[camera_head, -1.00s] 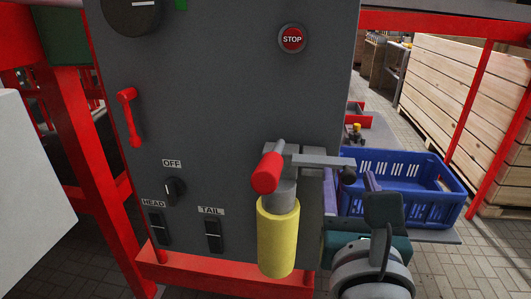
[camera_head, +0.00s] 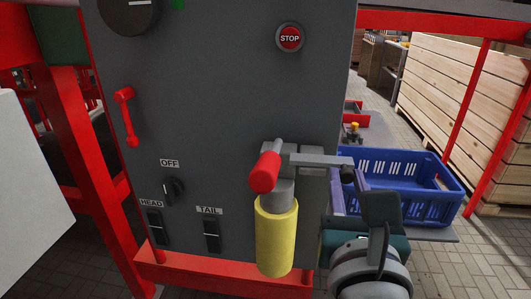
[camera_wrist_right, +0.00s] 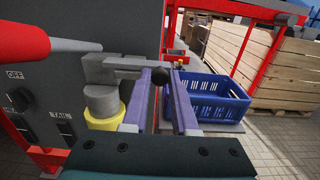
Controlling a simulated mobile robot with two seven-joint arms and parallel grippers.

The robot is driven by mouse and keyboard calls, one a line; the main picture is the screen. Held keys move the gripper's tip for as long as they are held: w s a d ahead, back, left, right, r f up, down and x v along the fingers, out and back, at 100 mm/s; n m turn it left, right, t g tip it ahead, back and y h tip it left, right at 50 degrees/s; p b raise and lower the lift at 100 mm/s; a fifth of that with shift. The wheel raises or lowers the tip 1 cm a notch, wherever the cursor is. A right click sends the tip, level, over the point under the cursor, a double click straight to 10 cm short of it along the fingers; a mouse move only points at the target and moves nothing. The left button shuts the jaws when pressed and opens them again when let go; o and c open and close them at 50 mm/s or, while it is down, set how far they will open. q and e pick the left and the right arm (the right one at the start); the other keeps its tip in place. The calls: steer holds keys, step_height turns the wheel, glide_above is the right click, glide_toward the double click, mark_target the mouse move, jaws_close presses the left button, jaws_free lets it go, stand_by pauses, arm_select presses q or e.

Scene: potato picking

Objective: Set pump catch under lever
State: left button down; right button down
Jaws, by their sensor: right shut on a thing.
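The pump (camera_head: 276,238) is a yellow cylinder with a grey top, mounted on the front of a dark grey panel. Its red-ended lever (camera_head: 265,172) points toward me, and the lever's red end shows large at the left of the right wrist view (camera_wrist_right: 75,45). The grey catch bar (camera_head: 318,160) reaches right from the pump's top and ends in a dark knob (camera_wrist_right: 160,76). My right gripper (camera_wrist_right: 161,80) is shut on the knob, with one purple finger on each side of it. My left gripper is not in view.
A blue crate (camera_head: 418,212) stands just behind and right of my right gripper. The panel (camera_head: 220,90) carries a STOP button (camera_head: 290,38), switches and a red handle (camera_head: 126,117). Red frame bars edge it. Wooden crates (camera_head: 450,85) stand at the back right.

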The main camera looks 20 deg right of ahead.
mark_target(310, 165)
steer(key=shift+a, duration=0.1)
stand_by(0.6)
steer(key=a, duration=0.1)
steer(key=w+a+b, duration=0.1)
steer(key=w+a, duration=0.1)
steer(key=a, duration=0.1)
steer(key=shift+w+b, duration=0.25)
steer(key=shift+b, duration=0.1)
steer(key=c, duration=0.7)
jaws_free()
